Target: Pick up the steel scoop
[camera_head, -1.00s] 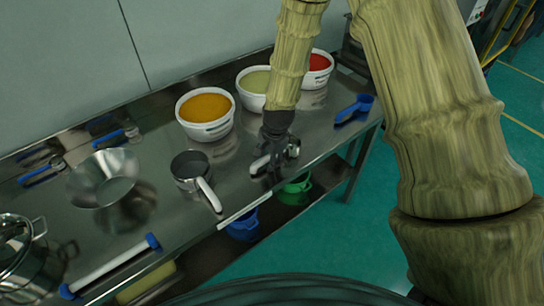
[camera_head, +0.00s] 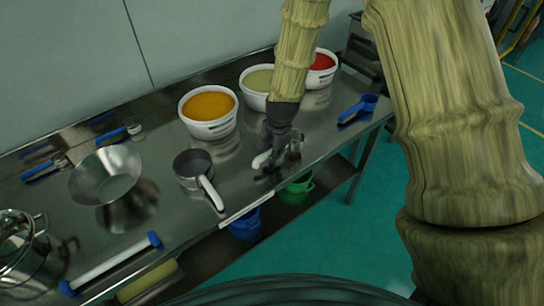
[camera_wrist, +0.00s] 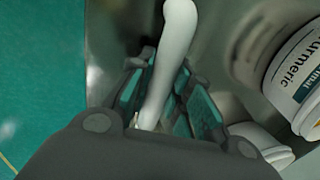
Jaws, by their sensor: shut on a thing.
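My gripper (camera_head: 276,160) is low over the front part of the steel table, in front of the tubs. In the wrist view its two fingers (camera_wrist: 158,105) are shut on the steel scoop's smooth white handle (camera_wrist: 174,50). In the head view a white end of the handle (camera_head: 261,160) shows just left of the fingers. The scoop's bowl is mostly hidden by the gripper. I cannot tell whether the scoop still touches the table.
A saucepan-like steel vessel with a white handle (camera_head: 193,168) stands to the left. Tubs of orange (camera_head: 209,128), pale green (camera_head: 254,100) and red (camera_head: 326,80) contents stand behind. A blue scoop (camera_head: 359,108) lies right. A steel bowl (camera_head: 105,178) is farther left. The front edge is close.

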